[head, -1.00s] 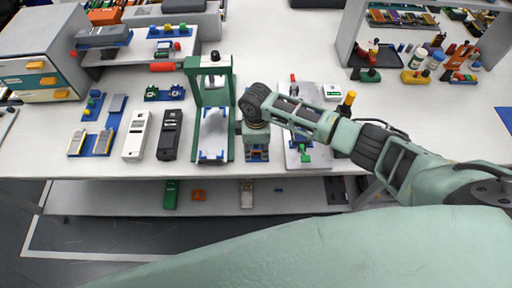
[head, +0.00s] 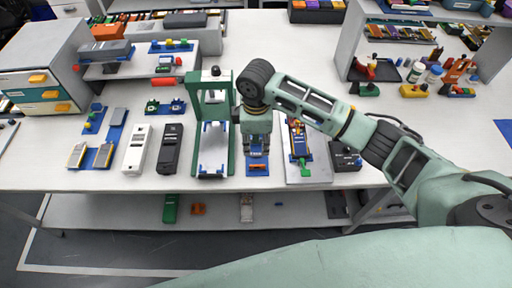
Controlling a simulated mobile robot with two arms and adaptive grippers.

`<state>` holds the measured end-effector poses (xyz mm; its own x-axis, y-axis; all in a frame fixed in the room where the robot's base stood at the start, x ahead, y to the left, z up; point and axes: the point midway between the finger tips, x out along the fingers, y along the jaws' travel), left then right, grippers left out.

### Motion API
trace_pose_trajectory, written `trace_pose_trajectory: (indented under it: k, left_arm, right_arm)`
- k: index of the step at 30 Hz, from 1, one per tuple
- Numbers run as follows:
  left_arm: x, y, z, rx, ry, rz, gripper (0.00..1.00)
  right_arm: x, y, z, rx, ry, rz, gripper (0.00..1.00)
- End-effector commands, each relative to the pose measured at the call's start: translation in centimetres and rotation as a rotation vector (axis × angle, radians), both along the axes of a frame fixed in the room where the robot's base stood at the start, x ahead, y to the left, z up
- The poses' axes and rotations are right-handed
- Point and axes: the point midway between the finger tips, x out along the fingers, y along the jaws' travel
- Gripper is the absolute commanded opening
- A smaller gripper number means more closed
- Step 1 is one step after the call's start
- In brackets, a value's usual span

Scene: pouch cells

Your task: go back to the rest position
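My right arm comes in from the right. Its gripper (head: 258,158) points down close above the bench's front part, just right of a green press frame (head: 231,115). A small blue holder (head: 258,170) shows at the fingertips. The fingers are small and partly hidden by my wrist, so I cannot tell whether they are open or what is between them. My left gripper is not in view. Two grey pouch cells (head: 77,154) lie in blue trays at the left of the bench.
A white handheld device (head: 137,150) and a black one (head: 169,150) lie left of the press. A light plate (head: 318,172) with a blue and green fixture and a dark box (head: 345,158) are right of my gripper. A grey drawer cabinet (head: 45,75) stands left.

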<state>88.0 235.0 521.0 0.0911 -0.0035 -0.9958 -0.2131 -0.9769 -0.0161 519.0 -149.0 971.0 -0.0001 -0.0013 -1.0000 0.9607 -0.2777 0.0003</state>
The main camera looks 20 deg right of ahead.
Motion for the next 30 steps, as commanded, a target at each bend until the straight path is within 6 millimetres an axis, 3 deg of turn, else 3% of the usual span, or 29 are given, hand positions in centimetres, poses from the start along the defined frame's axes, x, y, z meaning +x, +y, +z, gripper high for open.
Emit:
trace_pose_trajectory:
  k: [24,27,30]
  left_arm:
    - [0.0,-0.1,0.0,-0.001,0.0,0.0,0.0]
    - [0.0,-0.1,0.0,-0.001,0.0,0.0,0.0]
    - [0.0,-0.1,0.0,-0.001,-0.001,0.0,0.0]
  right_arm:
    - [-0.1,0.1,0.1,0.001,0.0,0.001,0.27]
    - [-0.9,0.9,-0.5,0.018,-0.003,-0.002,0.27]
    - [-2.9,2.8,-1.8,0.063,-0.011,-0.022,0.27]
